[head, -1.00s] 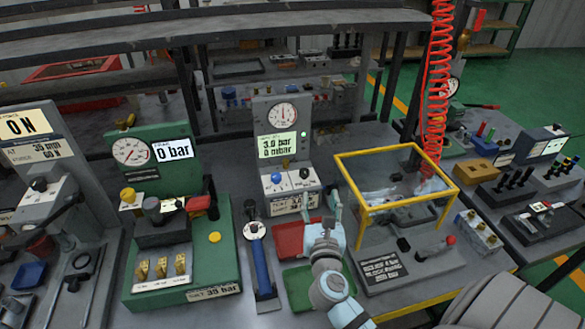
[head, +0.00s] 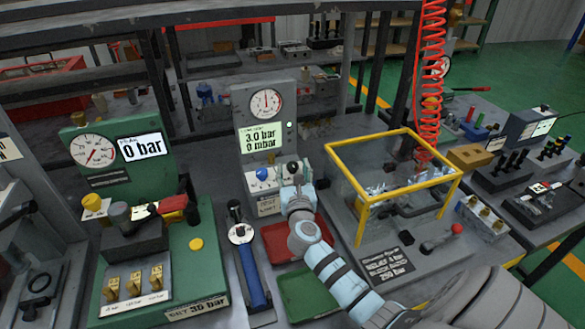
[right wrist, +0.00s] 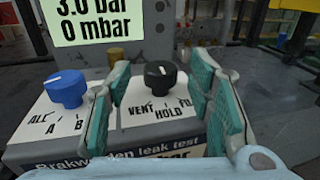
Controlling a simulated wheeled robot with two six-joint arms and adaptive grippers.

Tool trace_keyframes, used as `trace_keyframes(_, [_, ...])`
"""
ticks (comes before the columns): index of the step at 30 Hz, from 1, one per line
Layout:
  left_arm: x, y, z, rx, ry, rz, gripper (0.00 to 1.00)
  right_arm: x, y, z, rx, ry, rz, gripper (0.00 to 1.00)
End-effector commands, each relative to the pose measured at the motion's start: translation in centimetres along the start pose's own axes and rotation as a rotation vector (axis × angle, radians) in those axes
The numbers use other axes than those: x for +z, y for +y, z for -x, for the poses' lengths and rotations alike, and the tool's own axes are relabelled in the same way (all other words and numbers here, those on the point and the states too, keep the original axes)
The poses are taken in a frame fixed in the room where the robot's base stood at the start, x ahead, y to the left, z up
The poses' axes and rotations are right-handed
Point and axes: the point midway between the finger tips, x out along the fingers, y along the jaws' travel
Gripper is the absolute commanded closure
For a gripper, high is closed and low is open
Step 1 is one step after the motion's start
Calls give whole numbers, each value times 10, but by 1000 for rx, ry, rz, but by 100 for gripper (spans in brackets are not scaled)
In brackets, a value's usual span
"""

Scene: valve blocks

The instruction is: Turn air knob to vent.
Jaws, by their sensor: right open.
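The black air knob (right wrist: 160,78) sits on a white panel marked VENT, HOLD and a partly covered third word. It also shows in the head view (head: 292,166) on the grey leak test unit (head: 268,103). My right gripper (head: 297,187) is in front of this unit. In the right wrist view its green-padded fingers (right wrist: 160,88) are apart, one on each side of the black knob; I cannot tell whether they touch it. The knob bears a small white mark, but its exact setting is unclear. My left gripper is not in view.
A blue knob (right wrist: 66,88) is just left of the gripper. The unit's display (head: 261,140) reads 3.0 bar, 0 mbar. Red (head: 278,250) and green (head: 296,298) trays lie in front. A yellow-framed guard (head: 350,207) stands right, a green gauge bench (head: 80,230) left.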

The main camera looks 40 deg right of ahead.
Motion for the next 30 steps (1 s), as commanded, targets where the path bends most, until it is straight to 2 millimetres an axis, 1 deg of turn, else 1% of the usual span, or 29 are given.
trace_keyframes(1, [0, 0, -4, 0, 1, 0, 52, -2, 0, -8, 0, -1, 0, 52])
trace_keyframes(3, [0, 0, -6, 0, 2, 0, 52, -2, 0, -16, -2, -1, 0, 52])
trace_keyframes(6, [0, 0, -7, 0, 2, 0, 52, -1, -1, -24, -2, -1, 0, 52])
trace_keyframes(14, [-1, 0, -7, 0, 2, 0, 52, 0, -1, -26, -1, 1, 0, 52])
trace_keyframes(15, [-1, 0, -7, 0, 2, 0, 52, 0, -1, -26, -1, 1, 0, 54])
trace_keyframes(17, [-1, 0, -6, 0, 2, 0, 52, 0, -1, -26, -1, 0, 0, 64])
trace_keyframes(21, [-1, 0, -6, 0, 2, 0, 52, 0, -1, -26, -1, 0, 0, 86])
trace_keyframes(24, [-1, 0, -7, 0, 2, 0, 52, 0, -1, -26, -1, 0, 0, 100])
trace_keyframes(26, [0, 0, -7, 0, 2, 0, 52, -1, 0, -26, -12, 1, -1, 100])
trace_keyframes(30, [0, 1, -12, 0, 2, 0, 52, -1, 0, -26, -122, 1, -2, 100])
